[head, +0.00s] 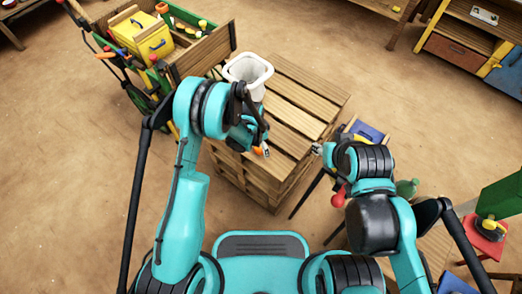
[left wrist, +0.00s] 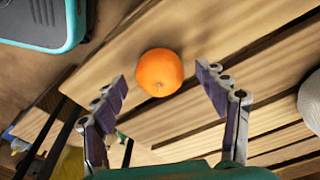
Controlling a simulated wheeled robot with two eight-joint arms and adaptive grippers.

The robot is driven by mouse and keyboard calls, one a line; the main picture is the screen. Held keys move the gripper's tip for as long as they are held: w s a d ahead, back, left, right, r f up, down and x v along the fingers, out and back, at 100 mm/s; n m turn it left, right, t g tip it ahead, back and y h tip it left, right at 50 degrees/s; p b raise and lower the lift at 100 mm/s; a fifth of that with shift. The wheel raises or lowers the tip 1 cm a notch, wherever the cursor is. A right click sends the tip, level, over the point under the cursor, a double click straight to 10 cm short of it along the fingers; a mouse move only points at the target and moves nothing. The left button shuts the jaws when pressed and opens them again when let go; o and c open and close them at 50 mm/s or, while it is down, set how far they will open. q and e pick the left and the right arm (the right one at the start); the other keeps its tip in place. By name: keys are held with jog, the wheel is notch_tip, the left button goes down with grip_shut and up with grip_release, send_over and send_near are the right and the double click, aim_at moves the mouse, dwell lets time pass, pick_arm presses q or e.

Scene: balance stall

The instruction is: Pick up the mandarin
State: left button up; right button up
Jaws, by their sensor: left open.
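The mandarin (left wrist: 160,72) is a round orange fruit on the slatted wooden crate top (head: 290,100). In the left wrist view it lies between and slightly beyond the spread fingertips of my left gripper (left wrist: 162,86), with a gap on each side. In the head view only a small orange part of the mandarin (head: 257,150) shows beside my left gripper (head: 264,144), near the crate's front edge. My left gripper is open and empty. My right gripper (head: 319,149) is at the crate's right side, too small to read.
A white square container (head: 249,70) stands at the back left of the crate top, close behind my left arm. A wooden cart (head: 205,55) with a yellow box (head: 140,32) is at the left. The crate top's right part is bare.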

pick_arm(q)
jog(key=shift+f, duration=0.4)
jog(key=shift+r, duration=0.1)
jog(key=c, duration=1.3)
jog(key=shift+r, duration=0.15)
